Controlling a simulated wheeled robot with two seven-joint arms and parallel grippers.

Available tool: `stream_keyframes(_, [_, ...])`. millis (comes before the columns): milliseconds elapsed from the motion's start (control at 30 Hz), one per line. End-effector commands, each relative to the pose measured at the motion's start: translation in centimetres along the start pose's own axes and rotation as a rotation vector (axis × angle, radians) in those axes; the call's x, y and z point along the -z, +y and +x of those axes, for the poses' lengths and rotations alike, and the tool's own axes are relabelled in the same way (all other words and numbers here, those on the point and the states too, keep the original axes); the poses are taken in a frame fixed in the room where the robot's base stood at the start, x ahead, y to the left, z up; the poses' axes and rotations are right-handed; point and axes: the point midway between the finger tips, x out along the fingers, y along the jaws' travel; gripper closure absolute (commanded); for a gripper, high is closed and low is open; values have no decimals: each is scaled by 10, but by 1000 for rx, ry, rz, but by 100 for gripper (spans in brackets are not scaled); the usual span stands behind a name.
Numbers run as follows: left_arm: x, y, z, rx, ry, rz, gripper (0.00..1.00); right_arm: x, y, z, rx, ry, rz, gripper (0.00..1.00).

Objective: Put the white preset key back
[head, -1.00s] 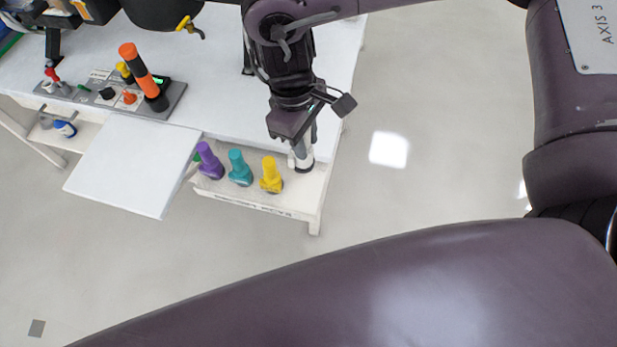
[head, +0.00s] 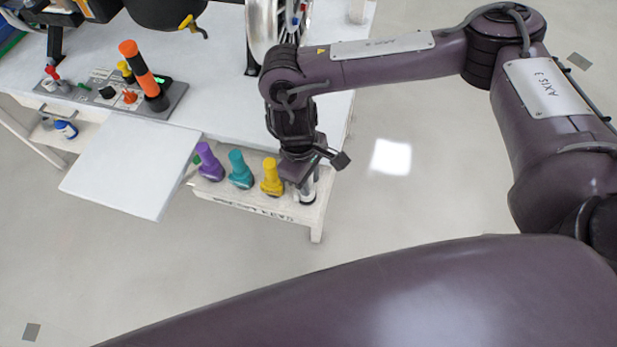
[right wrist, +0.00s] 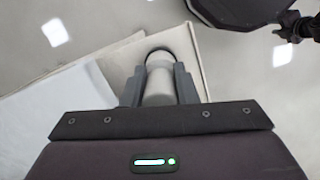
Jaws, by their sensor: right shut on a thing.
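The white preset key (head: 306,194) is at the right end of the narrow key shelf (head: 262,208). My right gripper (head: 303,184) is shut on it from above. In the right wrist view the white key (right wrist: 158,86) sits between the two grey fingers (right wrist: 158,92), with a dark ring at its far end near the shelf corner. I cannot tell whether it touches the shelf. Purple (head: 209,161), teal (head: 240,169) and yellow (head: 271,177) keys stand in a row left of it. My left gripper is not in view.
A white table (head: 225,75) carries a grey control panel (head: 176,98) with an orange-and-black handle (head: 143,72). A white flap (head: 130,170) lies left of the shelf. A silver wheel-like part (head: 266,25) stands at the back. Open floor (head: 430,190) lies to the right.

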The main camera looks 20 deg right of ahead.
Motion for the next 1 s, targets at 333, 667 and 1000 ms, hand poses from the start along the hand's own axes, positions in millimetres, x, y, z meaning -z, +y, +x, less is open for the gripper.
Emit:
stream_keyframes(333, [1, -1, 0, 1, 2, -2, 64, 0, 0, 2, 0, 0, 0, 60])
stream_keyframes(667, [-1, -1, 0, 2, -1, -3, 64, 0, 0, 1, 0, 0, 0, 52])
stream_keyframes(1000, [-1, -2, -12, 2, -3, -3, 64, 1, 1, -51, -5, 5, -1, 52])
